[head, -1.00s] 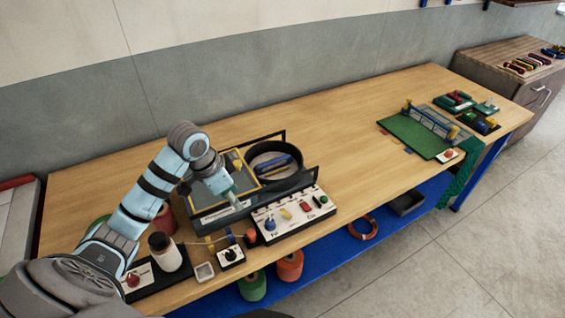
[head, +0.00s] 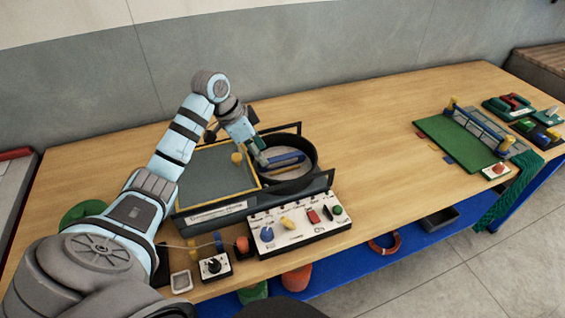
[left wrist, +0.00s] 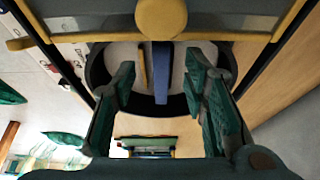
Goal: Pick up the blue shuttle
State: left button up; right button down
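The blue shuttle (head: 288,158) lies in a round black-walled dish (head: 311,153) on the wooden table. In the left wrist view the shuttle (left wrist: 161,75) shows as a blue bar, with a thin tan bar beside it. My left gripper (head: 260,154) is above the left part of the dish, close to the shuttle. In the left wrist view its two dark green fingers (left wrist: 162,82) are spread apart, with the shuttle appearing between them and nothing gripped. My right gripper is in no view.
A yellow-rimmed tray (head: 183,192) with a yellow knob (head: 236,158) stands left of the dish. A white control panel (head: 296,236) is in front. A green board (head: 455,142) lies far right; the table between is clear.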

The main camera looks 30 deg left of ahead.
aim_at(277, 162)
pick_arm(q)
jog(key=x, duration=0.4)
jog(key=shift+w+a+f, duration=0.1)
jog(key=shift+f, duration=0.2)
jog(key=shift+r, duration=0.1)
grip_shut()
